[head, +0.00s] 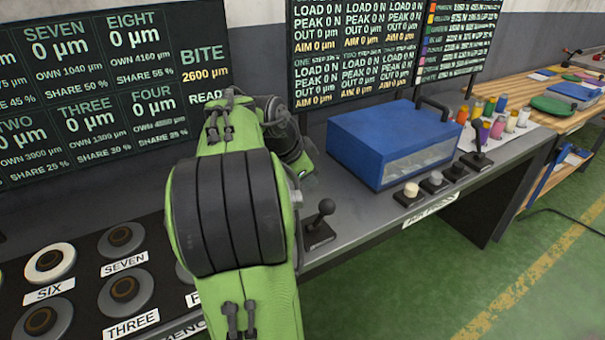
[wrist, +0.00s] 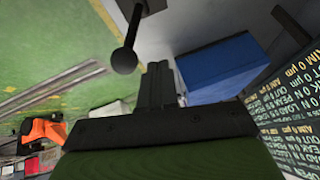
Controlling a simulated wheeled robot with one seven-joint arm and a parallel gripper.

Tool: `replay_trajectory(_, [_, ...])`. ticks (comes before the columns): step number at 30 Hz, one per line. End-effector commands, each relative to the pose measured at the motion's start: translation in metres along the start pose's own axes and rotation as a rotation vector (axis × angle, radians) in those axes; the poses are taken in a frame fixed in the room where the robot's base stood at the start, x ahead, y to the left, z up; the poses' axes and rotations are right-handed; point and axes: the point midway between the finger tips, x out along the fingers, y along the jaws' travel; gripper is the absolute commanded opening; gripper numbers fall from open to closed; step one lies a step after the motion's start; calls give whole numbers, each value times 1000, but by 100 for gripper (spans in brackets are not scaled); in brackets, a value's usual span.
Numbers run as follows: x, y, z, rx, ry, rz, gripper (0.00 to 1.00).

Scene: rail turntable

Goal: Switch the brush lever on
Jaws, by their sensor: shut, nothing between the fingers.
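A black ball-topped lever (head: 321,215) stands on a small dark base on the grey bench, just right of my green arm. A lever with a black ball knob (wrist: 124,61) also shows close up in the wrist view, probably the same one. No readable label marks it as the brush lever. My gripper (wrist: 157,78) is shut and empty, its dark fingers just right of the knob in the wrist view. I cannot tell whether they touch it. In the head view my arm hides the gripper. A second black lever (head: 478,150) stands farther right.
A blue box (head: 375,139) with a clear front and black handle stands behind the levers; it also shows in the wrist view (wrist: 222,66). Two round buttons, cream (head: 411,190) and grey (head: 435,179), sit before it. Coloured bottles (head: 497,125) stand right. Screens rise behind.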

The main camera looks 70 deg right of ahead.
Motion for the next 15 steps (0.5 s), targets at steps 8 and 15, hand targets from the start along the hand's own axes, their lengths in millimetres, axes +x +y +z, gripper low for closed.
replay_trajectory(8, [-75,10,-2,-6,-2,-11,0])
replay_trajectory(15, [-99,16,-1,-5,-1,-9,0])
